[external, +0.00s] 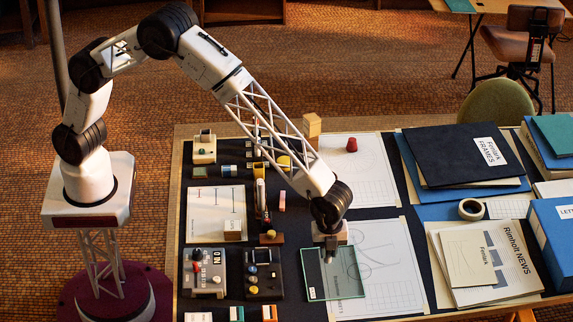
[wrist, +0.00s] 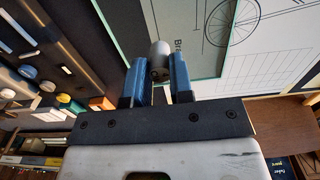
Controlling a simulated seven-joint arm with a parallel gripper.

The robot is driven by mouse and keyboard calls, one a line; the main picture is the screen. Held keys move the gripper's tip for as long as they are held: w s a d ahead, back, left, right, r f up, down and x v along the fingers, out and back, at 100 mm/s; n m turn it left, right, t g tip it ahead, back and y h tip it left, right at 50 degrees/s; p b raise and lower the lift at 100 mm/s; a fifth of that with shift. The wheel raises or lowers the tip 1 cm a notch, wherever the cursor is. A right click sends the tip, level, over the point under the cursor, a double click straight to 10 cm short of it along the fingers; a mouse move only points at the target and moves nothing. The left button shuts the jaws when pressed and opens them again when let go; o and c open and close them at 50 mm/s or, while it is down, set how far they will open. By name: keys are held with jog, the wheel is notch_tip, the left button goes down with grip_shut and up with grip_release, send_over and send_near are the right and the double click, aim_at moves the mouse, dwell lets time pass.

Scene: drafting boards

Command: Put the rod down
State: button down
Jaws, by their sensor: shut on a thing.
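My gripper (external: 331,242) is at the end of my arm, low above the near middle of the board, by the far edge of a green-edged glass pane (external: 345,285). In the wrist view its two blue fingers (wrist: 158,80) are shut on a grey, round-ended rod (wrist: 158,52). The rod shows nearly end-on between the fingertips, so its length is hidden. In the external view the rod is too small and covered to make out clearly. I cannot tell whether it touches the pane or the board.
A drawing sheet (external: 395,270) lies right of the pane. Control boxes (external: 205,272) and small coloured blocks crowd the left. A red piece (external: 351,145) stands on the far sheet. Black folders (external: 460,155) and papers (external: 490,265) fill the right. Dark board shows between the sheets.

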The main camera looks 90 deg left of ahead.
jog(key=shift+w+d, duration=0.45)
jog(key=shift+w, duration=0.25)
jog(key=shift+f, duration=1.75)
jog(key=shift+f, duration=0.2)
jog(key=c, duration=1)
grip_release()
jog(key=shift+r, duration=0.2)
